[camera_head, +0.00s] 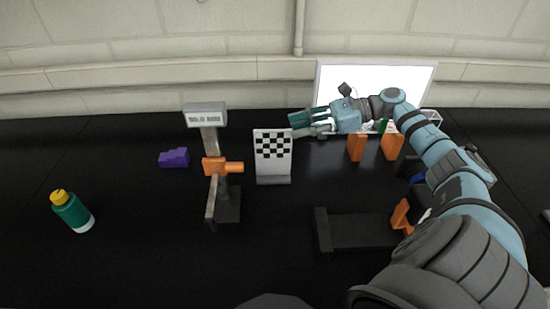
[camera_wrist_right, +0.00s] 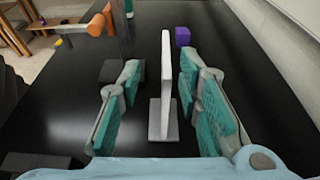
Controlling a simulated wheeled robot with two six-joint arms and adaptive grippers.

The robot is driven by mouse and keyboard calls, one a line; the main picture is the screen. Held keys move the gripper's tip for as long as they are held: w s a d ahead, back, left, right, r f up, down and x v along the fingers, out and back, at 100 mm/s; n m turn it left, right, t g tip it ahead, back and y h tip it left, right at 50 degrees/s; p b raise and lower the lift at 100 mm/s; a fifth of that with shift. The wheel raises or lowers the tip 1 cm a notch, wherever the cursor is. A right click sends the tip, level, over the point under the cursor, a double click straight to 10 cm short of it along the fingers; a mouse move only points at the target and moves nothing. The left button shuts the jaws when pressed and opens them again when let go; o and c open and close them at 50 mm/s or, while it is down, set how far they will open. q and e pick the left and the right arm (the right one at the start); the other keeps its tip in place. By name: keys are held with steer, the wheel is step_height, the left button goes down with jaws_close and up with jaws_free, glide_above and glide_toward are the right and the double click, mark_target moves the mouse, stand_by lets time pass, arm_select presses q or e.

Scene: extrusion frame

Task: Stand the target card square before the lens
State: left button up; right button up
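The target card (camera_head: 273,150) is a white upright plate with a black checker pattern on a grey foot. It stands on the black table, its pattern facing the head camera. A stand with an orange barrel (camera_head: 230,167), which may hold the lens, is left of it; the lens itself cannot be made out. My right gripper (camera_head: 294,126) reaches in from the right at the card's upper right edge. In the right wrist view the gripper (camera_wrist_right: 161,72) is open, with the card (camera_wrist_right: 166,75) edge-on between its fingers and gaps on both sides. My left gripper is not in view.
A purple block (camera_head: 174,157) lies left of the stand, and a green bottle (camera_head: 73,212) is farther left. Orange uprights (camera_head: 356,147) and a bright white panel (camera_head: 340,80) are behind right. A dark tray (camera_head: 355,232) lies front right. The front middle table is clear.

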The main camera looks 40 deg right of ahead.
mark_target(282, 130)
steer(key=x, duration=0.7)
steer(key=shift+w+f+p, duration=0.2)
steer(key=shift+w+p, duration=0.1)
steer(key=shift+w, duration=0.2)
steer(key=shift+s, duration=0.1)
jaws_close()
